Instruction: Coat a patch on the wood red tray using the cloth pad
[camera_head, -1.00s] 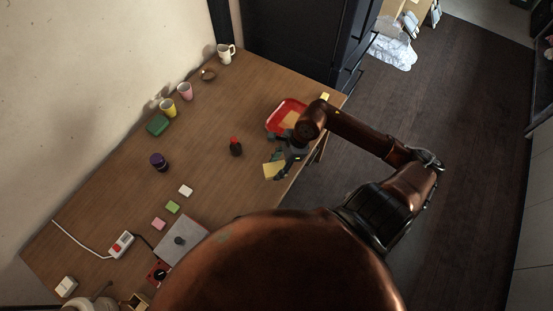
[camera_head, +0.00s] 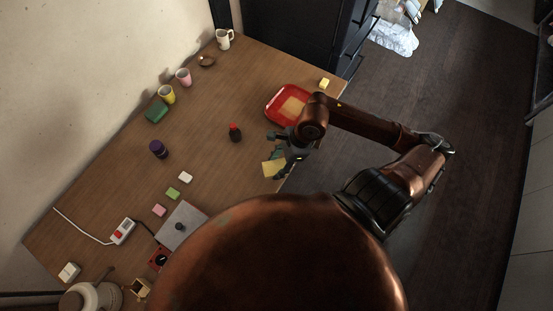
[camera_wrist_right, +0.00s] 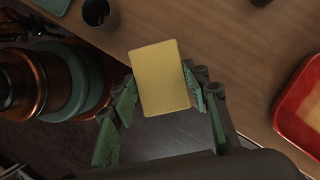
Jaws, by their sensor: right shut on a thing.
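The red tray (camera_head: 270,116) lies near the table's right edge in the head view, with a tan patch on its floor. Its red rim (camera_wrist_right: 287,112) also shows at the right of the wrist view. My right gripper (camera_head: 281,158) is shut on the yellow cloth pad (camera_head: 270,169), below the tray in the head view and apart from it. In the wrist view the pad (camera_wrist_right: 160,78) stands out flat between the greenish fingers, over the table's edge. My left gripper is not in view.
A yellow block (camera_head: 324,83) sits beyond the tray. The table around the tray is mostly clear.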

